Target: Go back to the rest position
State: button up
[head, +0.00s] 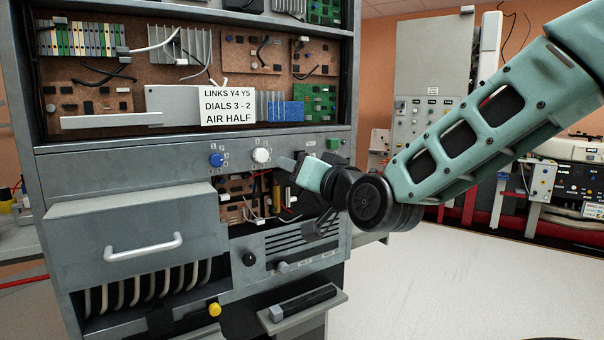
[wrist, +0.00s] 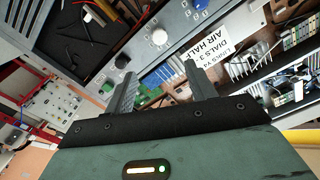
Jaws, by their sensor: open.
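My gripper (head: 288,164) is in front of the grey cabinet (head: 120,170), at the right part of its dial panel. In the wrist view my gripper (wrist: 160,82) has its two fingers spread apart, with nothing between them. In the head view the fingertips are just right of the white dial (head: 261,155); whether they touch the panel I cannot tell. The blue dial (head: 217,160) is further left. The white dial (wrist: 160,37) also shows beyond the fingers in the wrist view.
A card (head: 228,107) reads "LINKS Y4 Y5, DIALS 3 - 2, AIR HALF". A handled drawer front (head: 140,230) juts out at lower left, and a small shelf (head: 305,305) at lower right. A pale surface (head: 450,285) at right looks clear.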

dwell(0.3)
jog(key=s+f+n+g+h+p, duration=0.1)
jog(key=s+f+n+g+p, duration=0.2)
jog(key=s, duration=0.4)
jog(key=s+f+n+g+h+p, duration=0.1)
jog(key=s+f+n+g+p, duration=0.15)
jog(key=s+f+g, duration=0.35)
jog(key=s+d+n+g+h+p, duration=0.1)
jog(key=s+d, duration=0.4)
jog(key=s, duration=0.6)
jog(key=s+d+f+n+g+h+p, duration=0.1)
jog(key=s+d+g+h+p, duration=0.2)
jog(key=s, duration=0.8)
jog(key=d+g+h, duration=0.2)
jog(key=d, duration=0.1)
jog(key=shift+f+g+p, duration=0.25)
jog(key=shift+g+p, duration=0.05)
jog(key=shift+g, duration=0.1)
